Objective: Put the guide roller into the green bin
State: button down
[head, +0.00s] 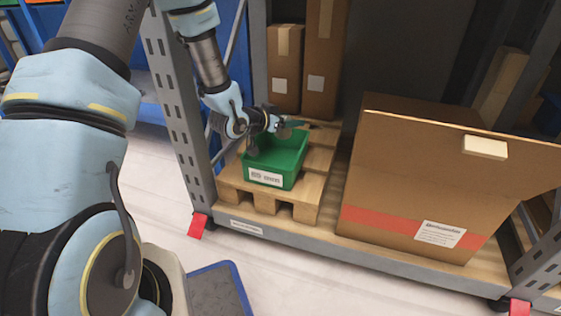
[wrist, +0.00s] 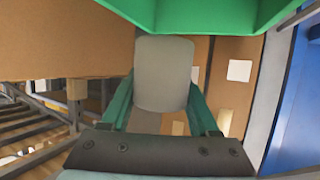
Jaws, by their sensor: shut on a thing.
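The guide roller (wrist: 164,75) is a plain grey cylinder in the middle of the wrist view. My gripper (wrist: 160,98) is shut on it, with a teal finger on each side. The green bin (wrist: 225,14) fills the top of the wrist view, close to the roller's end. In the head view the open-topped green bin (head: 273,163) stands on a wooden pallet, with a white label on its front. My gripper (head: 290,126) is at the bin's back rim there. I cannot tell the roller clearly in the head view, nor whether it touches the bin.
The pallet (head: 240,183) sits on a rack shelf with a grey upright (head: 180,110) at its left. A large cardboard box (head: 400,165) stands right of the bin. Tall cartons (head: 325,60) stand behind. The floor in front is partly clear, with a blue-edged mat (head: 215,290).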

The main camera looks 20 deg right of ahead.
jog(key=shift+c, duration=0.3)
grip_release()
jog(key=p+v, duration=0.3)
jog(key=v, duration=0.7)
jog(key=shift+s+a+r, duration=0.15)
jog(key=shift+a+r, duration=0.1)
